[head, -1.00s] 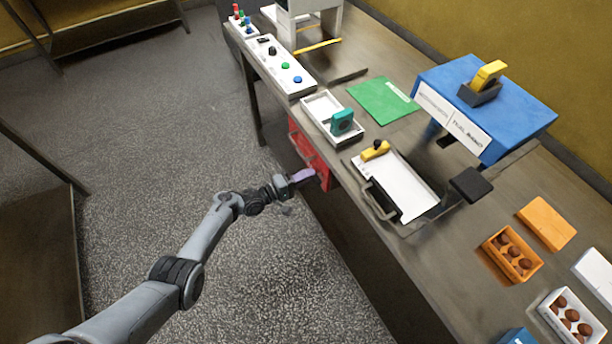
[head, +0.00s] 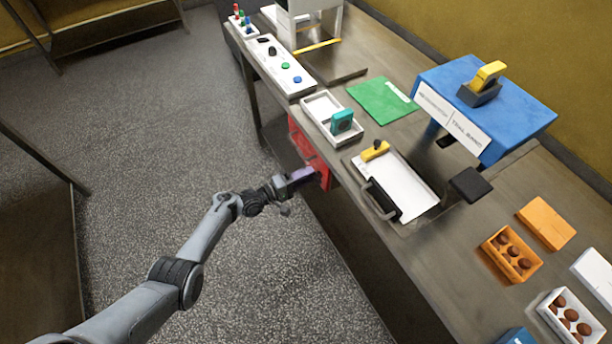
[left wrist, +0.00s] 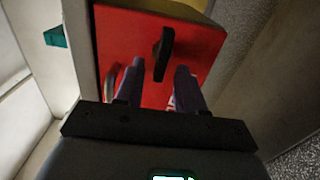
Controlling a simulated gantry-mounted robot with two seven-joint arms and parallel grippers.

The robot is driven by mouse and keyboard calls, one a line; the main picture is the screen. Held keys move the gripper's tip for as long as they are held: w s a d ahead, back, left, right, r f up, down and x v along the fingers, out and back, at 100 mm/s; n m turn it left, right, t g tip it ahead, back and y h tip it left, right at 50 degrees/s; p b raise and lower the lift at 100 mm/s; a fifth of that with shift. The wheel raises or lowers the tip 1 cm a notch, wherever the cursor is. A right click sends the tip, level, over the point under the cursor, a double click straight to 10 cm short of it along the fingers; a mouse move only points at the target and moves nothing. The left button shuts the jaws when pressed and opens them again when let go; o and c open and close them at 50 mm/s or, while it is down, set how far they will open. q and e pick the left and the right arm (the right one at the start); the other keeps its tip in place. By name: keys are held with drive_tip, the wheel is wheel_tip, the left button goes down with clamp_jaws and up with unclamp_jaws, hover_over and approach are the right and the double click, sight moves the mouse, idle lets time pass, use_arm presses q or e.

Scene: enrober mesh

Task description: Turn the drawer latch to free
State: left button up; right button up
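The red drawer front (head: 310,150) is under the table edge in the head view, and its red face (left wrist: 140,50) fills the upper middle of the left wrist view. The drawer latch (left wrist: 164,50) is a dark, elongated piece on that face, standing nearly upright and slightly tilted. My left gripper (head: 306,174) is close to the drawer front. In the left wrist view its two purple fingers (left wrist: 160,68) are apart, with the latch showing between and just beyond their tips. I cannot tell whether they touch it. My right gripper is not in view.
The table edge runs above the drawer. The floor (head: 110,170) beside my arm is clear.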

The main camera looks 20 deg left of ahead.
use_arm(q)
drive_tip(key=p+v, duration=0.3)
drive_tip(key=v, duration=0.7)
drive_tip(key=shift+a, duration=0.2)
drive_tip(key=shift+s, duration=0.15)
